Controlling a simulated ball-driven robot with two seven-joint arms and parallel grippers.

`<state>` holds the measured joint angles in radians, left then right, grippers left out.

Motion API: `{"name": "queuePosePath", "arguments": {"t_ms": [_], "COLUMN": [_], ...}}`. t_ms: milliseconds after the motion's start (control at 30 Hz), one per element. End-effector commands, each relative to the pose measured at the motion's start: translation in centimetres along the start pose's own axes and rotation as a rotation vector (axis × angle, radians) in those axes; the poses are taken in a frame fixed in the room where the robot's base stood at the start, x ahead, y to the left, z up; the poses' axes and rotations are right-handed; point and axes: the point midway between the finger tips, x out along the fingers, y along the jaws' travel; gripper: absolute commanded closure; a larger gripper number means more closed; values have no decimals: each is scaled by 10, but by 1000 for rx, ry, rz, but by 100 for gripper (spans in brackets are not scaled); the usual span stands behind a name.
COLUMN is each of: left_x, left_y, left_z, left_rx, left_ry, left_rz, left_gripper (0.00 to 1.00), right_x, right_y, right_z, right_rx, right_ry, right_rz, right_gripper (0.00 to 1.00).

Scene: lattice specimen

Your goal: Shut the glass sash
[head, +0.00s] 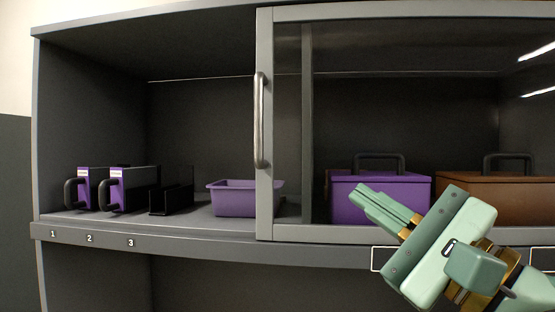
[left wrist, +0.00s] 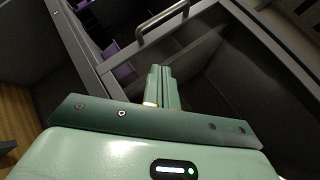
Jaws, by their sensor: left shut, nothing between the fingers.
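The glass sash (head: 265,205) stands in front of the right half of the cabinet, and the left half is uncovered. Its grey vertical handle (head: 260,120) is on the left stile of the sash. The handle also shows in the left wrist view (left wrist: 162,26), beyond my fingertips. My left gripper (head: 364,196) is shut and empty, in front of the lower part of the sash, to the right of and below the handle. Its closed fingers show in the left wrist view (left wrist: 160,72), apart from the handle. My right gripper is in neither view.
Purple-and-black holders (head: 131,190) and a black holder (head: 172,192) stand on the left of the shelf. A purple tray (head: 232,200) sits partly behind the sash stile. Behind the glass are a purple case (head: 385,190) and a brown case (head: 490,195). Numbers mark the shelf edge (head: 160,245).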

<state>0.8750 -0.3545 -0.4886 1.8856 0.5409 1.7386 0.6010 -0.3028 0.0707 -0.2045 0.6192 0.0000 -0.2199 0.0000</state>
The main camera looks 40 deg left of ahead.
Motion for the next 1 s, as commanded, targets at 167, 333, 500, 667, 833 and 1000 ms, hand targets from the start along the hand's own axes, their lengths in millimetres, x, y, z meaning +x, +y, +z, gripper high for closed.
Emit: {"name": "queuePosePath", "arguments": {"t_ms": [167,333,500,667,833,1000], "left_x": [14,22,49,82,113,132], "left_y": [13,15,16,18,22,33], "left_z": [29,28,18,7,-3,4], "left_rx": [-518,-625,-620,-618,-618,-617], "left_ry": [281,348,341,338,339,341], "left_rz": [151,181,180,179,179,179], "left_gripper": [100,100,100,100,100,100], "right_x": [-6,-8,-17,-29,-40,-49], "right_y": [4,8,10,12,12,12], "right_z": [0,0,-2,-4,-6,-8], "right_rx": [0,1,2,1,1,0], "right_ry": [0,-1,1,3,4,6], "right_rz": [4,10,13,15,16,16], "right_gripper": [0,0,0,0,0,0]}}
